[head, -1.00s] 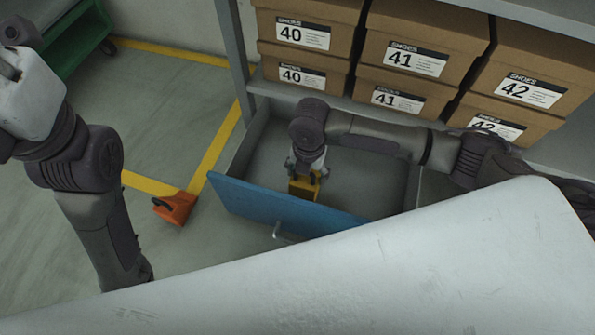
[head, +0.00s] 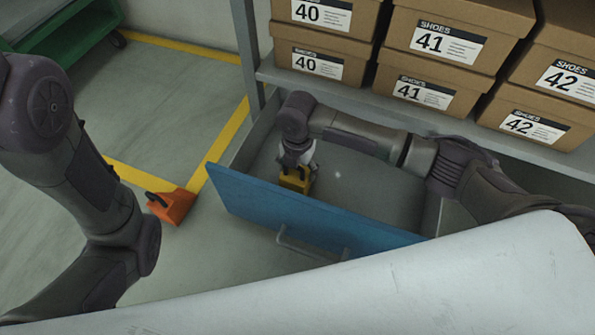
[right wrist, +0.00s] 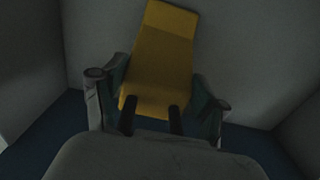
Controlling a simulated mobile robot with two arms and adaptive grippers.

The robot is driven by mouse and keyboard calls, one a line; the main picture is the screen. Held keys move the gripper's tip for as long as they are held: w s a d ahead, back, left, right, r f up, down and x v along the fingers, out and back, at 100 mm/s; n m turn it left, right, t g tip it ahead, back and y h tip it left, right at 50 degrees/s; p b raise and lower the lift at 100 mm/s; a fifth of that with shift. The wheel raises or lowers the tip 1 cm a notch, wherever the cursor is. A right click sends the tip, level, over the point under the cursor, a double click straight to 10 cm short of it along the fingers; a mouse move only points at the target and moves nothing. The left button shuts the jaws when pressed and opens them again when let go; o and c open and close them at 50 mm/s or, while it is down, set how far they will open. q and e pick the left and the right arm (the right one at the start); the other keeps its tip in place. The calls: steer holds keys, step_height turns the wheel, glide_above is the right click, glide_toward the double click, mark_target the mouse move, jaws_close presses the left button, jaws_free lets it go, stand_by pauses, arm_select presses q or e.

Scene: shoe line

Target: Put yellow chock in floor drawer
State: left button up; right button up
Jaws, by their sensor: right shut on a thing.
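The yellow chock (head: 296,181) is inside the open floor drawer, close behind the drawer's blue front (head: 300,217). My right gripper (head: 297,168) reaches down into the drawer and is shut on the chock. In the right wrist view the yellow chock (right wrist: 160,60) sits between the fingers of the right gripper (right wrist: 152,108), with the drawer's grey inside around it. I cannot tell whether the chock touches the drawer floor. My left arm comes in at the left of the head view, but its gripper is out of sight.
An orange chock (head: 171,205) lies on the floor left of the drawer, by the yellow floor line (head: 220,145). Shoe boxes (head: 430,40) fill the shelf (head: 350,95) above the drawer. A green cart (head: 75,40) stands at the back left.

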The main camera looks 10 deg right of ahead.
steer(key=shift+r, duration=0.15)
steer(key=o, duration=1.8)
steer(key=shift+f, duration=0.2)
